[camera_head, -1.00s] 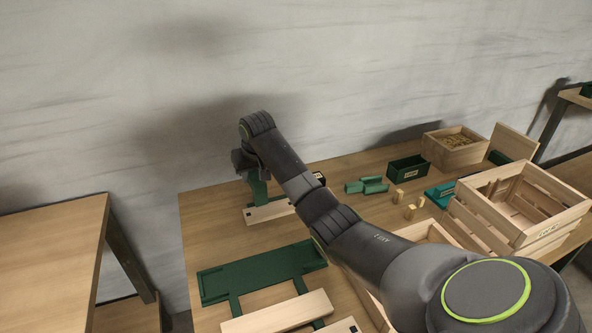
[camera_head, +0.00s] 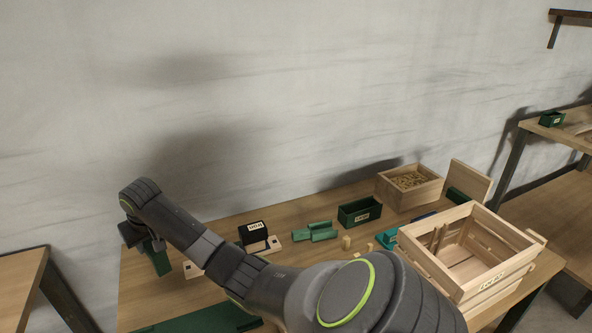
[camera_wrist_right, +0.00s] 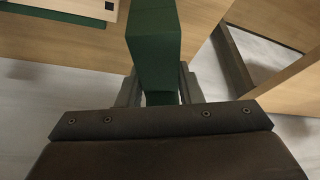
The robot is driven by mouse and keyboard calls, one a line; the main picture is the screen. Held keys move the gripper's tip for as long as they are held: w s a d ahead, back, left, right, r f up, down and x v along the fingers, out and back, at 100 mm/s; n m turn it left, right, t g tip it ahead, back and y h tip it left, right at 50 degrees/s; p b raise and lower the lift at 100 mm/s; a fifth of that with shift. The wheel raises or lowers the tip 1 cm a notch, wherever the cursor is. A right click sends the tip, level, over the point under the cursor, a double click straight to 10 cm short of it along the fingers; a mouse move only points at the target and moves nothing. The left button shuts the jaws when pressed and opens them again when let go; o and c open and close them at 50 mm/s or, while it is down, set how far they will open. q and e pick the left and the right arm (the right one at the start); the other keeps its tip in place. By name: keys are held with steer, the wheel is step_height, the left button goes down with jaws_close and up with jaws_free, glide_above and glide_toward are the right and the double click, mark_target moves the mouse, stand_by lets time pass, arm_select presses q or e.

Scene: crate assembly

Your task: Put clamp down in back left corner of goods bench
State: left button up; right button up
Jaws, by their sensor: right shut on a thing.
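The green clamp (camera_head: 158,261) is in my right gripper (camera_head: 146,243), at the far left end of the goods bench (camera_head: 140,300). In the right wrist view the clamp (camera_wrist_right: 153,45) is a plain green block between the fingers (camera_wrist_right: 160,92), crossing above the bench edge with pale floor showing beyond it. The right gripper is shut on the clamp. I cannot tell whether the clamp's lower end touches the bench. My forearm hides part of the bench. My left gripper is not in view.
Green blocks (camera_head: 318,230), a green bin (camera_head: 360,212) and wooden crates (camera_head: 470,255) are farther right. A green frame (camera_head: 205,320) lies in front. The wall is behind.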

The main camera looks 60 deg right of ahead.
steer(key=shift+w+a, duration=0.1)
steer(key=shift+f, duration=0.25)
step_height(320, 180, down, 9)
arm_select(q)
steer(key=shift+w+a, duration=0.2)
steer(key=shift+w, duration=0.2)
arm_select(e)
steer(key=shift+f, duration=0.25)
steer(key=shift+f, duration=0.1)
steer(key=o, duration=1.1)
